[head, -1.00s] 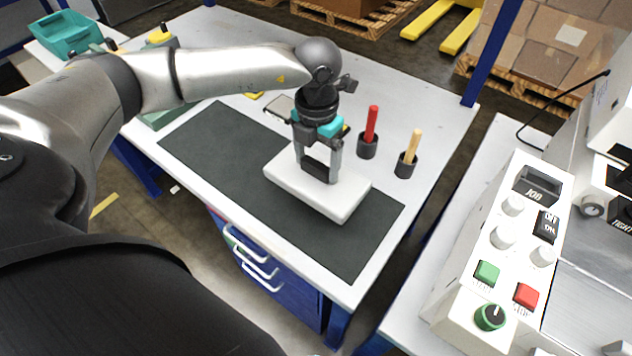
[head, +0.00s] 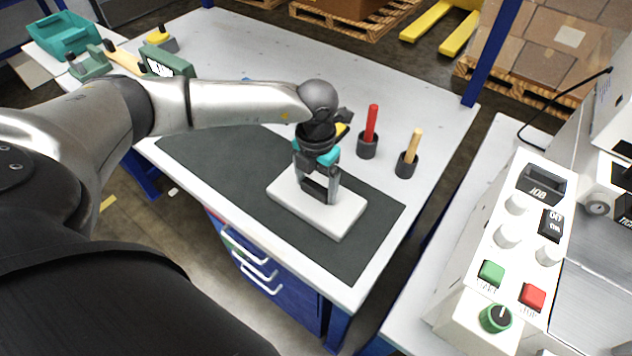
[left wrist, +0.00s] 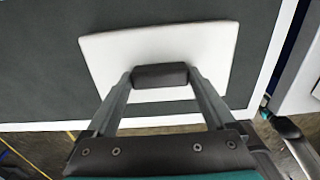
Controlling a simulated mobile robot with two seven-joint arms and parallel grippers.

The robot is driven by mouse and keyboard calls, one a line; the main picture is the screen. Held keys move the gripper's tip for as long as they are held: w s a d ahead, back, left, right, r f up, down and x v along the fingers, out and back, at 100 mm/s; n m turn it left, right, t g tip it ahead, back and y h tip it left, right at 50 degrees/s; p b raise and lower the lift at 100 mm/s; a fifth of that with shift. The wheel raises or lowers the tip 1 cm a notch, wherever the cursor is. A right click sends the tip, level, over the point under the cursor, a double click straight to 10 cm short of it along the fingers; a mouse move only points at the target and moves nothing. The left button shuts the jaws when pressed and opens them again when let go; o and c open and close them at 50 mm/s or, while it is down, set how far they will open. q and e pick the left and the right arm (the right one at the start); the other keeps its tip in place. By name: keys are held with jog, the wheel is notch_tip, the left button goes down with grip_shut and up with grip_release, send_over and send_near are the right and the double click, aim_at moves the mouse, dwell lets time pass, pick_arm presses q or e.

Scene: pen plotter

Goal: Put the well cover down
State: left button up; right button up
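The well cover (head: 345,216) is a white flat plate with a dark block handle on top. It is level, over the dark mat (head: 225,150) on the table; I cannot tell for sure whether it touches the mat. My left gripper (head: 317,190) points down from above, its two fingers at the ends of the handle, shut on it. The left wrist view shows the handle (left wrist: 160,76) between the fingertips and the white plate (left wrist: 115,52) under it.
A red marker (head: 372,122) and a tan marker (head: 413,145) stand in dark holders behind the cover. A control panel (head: 510,235) with buttons and knobs is at the right. A green device (head: 165,62) and a teal bin (head: 68,35) are at the back left. Much of the mat is clear.

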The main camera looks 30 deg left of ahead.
aim_at(317, 186)
pick_arm(q)
jog(key=shift+o, duration=0.7)
jog(key=shift+r, duration=0.1)
jog(key=shift+r, duration=0.15)
notch_tip(317, 186, up, 12)
jog(key=p, duration=0.2)
